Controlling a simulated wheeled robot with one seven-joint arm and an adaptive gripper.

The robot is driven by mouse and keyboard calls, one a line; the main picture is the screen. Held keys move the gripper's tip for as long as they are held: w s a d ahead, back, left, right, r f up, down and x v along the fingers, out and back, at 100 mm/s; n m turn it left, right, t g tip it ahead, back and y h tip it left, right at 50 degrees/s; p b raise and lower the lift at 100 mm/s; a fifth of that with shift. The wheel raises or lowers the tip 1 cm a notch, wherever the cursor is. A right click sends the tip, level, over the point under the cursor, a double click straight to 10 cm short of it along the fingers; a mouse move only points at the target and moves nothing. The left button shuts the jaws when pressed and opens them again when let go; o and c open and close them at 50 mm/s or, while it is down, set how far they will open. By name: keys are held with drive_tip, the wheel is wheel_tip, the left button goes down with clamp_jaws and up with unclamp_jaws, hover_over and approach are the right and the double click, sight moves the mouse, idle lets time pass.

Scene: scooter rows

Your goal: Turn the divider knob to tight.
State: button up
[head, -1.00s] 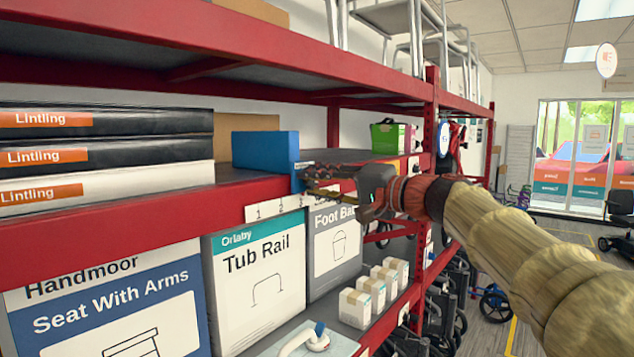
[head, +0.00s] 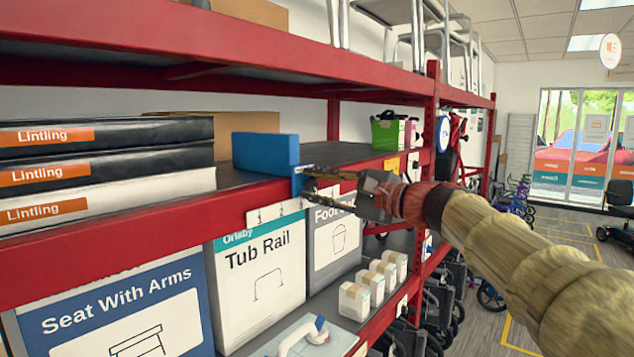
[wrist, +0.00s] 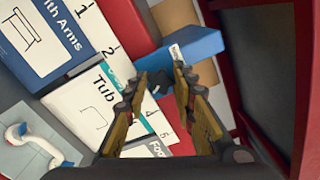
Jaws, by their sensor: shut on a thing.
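The blue divider (head: 266,152) stands on the red shelf, its front bracket against the shelf's front edge. It also shows in the wrist view (wrist: 195,48). My gripper (head: 306,181) reaches in from the right, with its fingertips at the divider's front bracket. In the wrist view my gripper (wrist: 158,84) has its fingertips a little apart on either side of a small dark part in front of the blue bracket, which looks like the divider knob. The fingers mostly hide the knob, and its setting cannot be read.
A white numbered strip (head: 270,213) runs along the shelf edge below the divider. Flat Lintling boxes (head: 100,175) lie to the left. The Tub Rail box (head: 255,280) and small white boxes (head: 355,299) sit on the shelf below. A red upright (head: 430,150) stands beyond my gripper.

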drive_tip(key=shift+f+m, duration=0.1)
drive_tip(key=shift+m, duration=0.2)
drive_tip(key=o, duration=1.1)
drive_tip(key=shift+c, duration=0.2)
drive_tip(key=shift+o, duration=0.5)
drive_tip(key=v, duration=1.2)
